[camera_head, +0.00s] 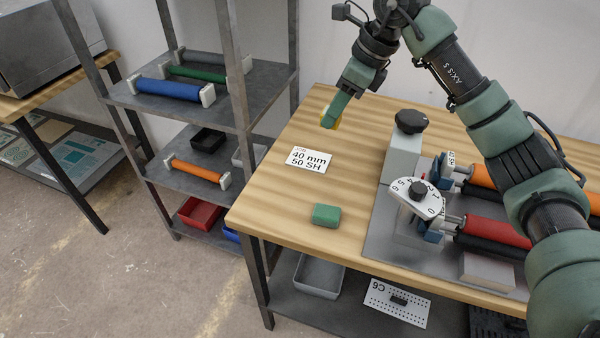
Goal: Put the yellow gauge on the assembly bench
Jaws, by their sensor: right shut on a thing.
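The yellow gauge (337,119) shows only as a small yellow patch behind the fingers of my right gripper (331,118); the rest of it is hidden. My right gripper is shut on it, pointing down over the far left part of the assembly bench (275,205). I cannot tell whether the gauge touches the bench top. My left gripper is not in view.
A label card (310,159) and a green block (326,215) lie on the bench. A machine with red and orange rollers (495,232) and a black knob (410,121) fills its right side. A shelf rack (205,95) with rollers stands left.

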